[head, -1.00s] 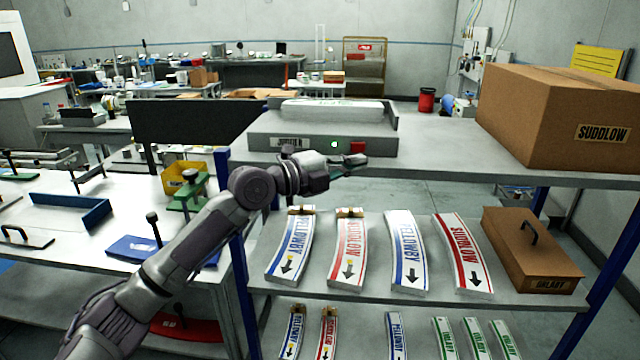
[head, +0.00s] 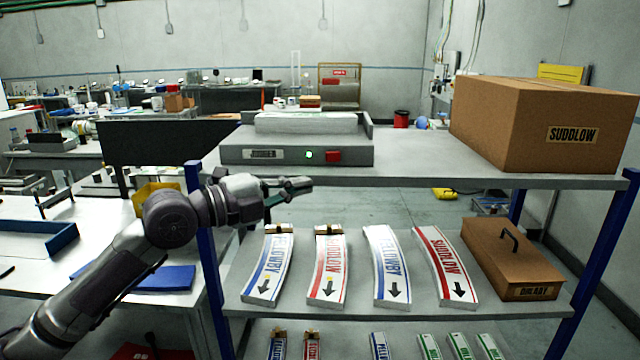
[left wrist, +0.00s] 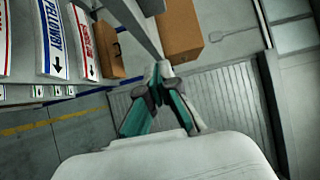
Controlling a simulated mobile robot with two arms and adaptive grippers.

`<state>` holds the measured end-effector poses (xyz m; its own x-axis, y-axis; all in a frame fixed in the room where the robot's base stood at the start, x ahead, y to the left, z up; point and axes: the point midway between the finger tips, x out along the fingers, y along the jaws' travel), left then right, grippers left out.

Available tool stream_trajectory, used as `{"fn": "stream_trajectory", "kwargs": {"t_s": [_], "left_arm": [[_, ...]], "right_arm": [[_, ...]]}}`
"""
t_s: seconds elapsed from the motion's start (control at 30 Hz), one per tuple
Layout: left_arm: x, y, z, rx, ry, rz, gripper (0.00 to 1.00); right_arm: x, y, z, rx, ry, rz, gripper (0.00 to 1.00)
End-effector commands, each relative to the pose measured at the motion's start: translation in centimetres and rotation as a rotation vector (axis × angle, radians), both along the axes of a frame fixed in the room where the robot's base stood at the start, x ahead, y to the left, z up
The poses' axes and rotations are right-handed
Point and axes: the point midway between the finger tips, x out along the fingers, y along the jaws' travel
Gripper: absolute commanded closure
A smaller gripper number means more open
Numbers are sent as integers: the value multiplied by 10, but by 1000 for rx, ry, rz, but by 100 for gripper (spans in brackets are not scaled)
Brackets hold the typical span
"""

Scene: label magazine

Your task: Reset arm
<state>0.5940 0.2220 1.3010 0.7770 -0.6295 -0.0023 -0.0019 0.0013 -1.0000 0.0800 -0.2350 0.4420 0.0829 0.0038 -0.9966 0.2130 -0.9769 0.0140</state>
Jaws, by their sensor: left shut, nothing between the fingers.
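My left gripper (head: 300,185) is in front of the top shelf's front edge, below the grey machine in the head view. It is shut and empty. In the left wrist view its fingertips (left wrist: 161,68) meet, with the floor and a wall behind them. My right gripper is not in view. Several curved labelled magazines stand in a row on the middle shelf, among them a blue-lettered one (head: 386,266) and a red-lettered SUDDLOW one (head: 443,267). The left gripper is above them and touches none.
A SUDDLOW carton (head: 500,125) stands on the right of the top shelf (head: 420,158). A grey machine (head: 230,155) with a red button is on its left. A brown case (head: 490,260) sits right of the magazines. Smaller magazines (head: 378,346) fill the lower shelf.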

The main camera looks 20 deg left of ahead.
Motion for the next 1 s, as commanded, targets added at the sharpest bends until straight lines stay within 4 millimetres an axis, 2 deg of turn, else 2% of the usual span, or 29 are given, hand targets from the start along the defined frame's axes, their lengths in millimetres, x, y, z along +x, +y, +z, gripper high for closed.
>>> {"fn": "stream_trajectory", "kwargs": {"t_s": [0.13, 0.23, 0.27, 0.37, 0.4, 0.47, 0.5, 0.6, 0.7, 0.8, 0.9, 1.0], "left_arm": [[0, -2, -5, -3, 13, -2, 100], [-2, -13, -32, -14, 81, -8, 100], [-4, -18, -45, -22, 117, -11, 100], [-15, -38, -105, -60, 284, -3, 100], [-23, -47, -133, -80, 368, 10, 100], [-38, -58, -176, -121, 499, 45, 100], [-50, -65, -203, -151, 588, 79, 100], [-88, -74, -270, -249, 821, 204, 100], [-133, -74, -327, -371, 1042, 391, 100], [-175, -65, -365, -484, 1202, 589, 100], [-211, -55, -391, -578, 1312, 772, 100], [-244, -45, -409, -658, 1386, 937, 100]], "right_arm": [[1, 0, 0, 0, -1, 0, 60], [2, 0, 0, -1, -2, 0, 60], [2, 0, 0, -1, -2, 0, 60], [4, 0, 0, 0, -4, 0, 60], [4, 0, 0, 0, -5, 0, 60], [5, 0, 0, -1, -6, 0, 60], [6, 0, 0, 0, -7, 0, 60], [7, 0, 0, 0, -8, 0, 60], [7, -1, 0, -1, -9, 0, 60], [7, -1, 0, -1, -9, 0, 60], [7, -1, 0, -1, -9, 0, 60], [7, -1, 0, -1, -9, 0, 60]]}}
